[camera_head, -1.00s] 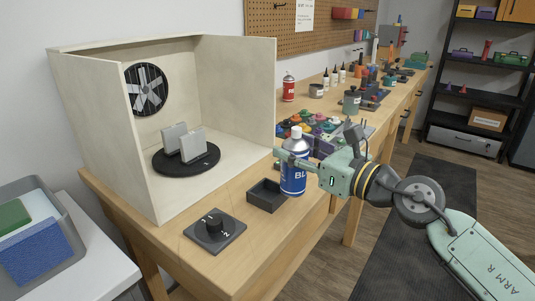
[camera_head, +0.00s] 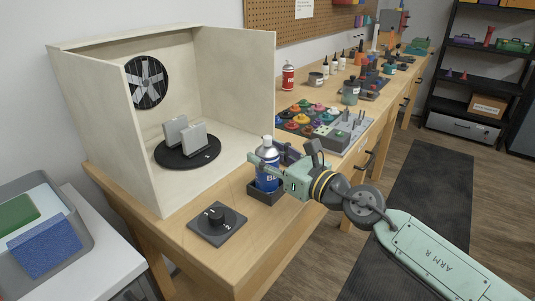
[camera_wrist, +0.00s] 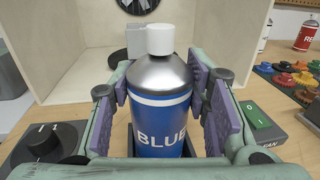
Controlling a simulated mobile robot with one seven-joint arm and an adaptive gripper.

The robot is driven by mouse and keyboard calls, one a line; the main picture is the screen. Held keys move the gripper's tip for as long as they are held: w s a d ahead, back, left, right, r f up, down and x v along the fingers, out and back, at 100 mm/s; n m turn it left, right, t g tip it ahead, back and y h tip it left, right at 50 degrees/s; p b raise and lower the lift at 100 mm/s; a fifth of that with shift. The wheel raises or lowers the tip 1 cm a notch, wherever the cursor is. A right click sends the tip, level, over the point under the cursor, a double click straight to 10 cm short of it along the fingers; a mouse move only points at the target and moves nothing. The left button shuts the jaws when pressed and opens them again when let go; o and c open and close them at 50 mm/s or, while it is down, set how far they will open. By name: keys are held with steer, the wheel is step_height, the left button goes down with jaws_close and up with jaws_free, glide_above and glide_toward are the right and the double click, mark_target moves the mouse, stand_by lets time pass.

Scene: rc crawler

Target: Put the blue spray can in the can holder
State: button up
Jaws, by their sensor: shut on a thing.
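The blue spray can (camera_head: 266,170), with a white cap and silver shoulder, stands upright at the can holder. The can holder (camera_head: 262,196) is a small dark square box on the bench in front of the spray booth. In the head view the can's lower end is behind the holder's front wall, so it appears inside; whether it rests on the floor of the holder is hidden. My gripper (camera_head: 268,167) is shut around the can's upper body. In the wrist view the can (camera_wrist: 160,105) is between the two purple finger pads, with a dark holder edge below.
The spray booth (camera_head: 225,95) with a turntable (camera_head: 187,154) stands behind. A dial (camera_head: 216,219) sits left of the holder. A fan switch (camera_wrist: 262,122) is at right in the wrist view.

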steer(key=shift+f, duration=0.2)
steer(key=o, duration=1.3)
steer(key=shift+r, duration=0.1)
steer(key=shift+r, duration=0.2)
steer(key=b+v, duration=0.4)
steer(key=v, duration=0.8)
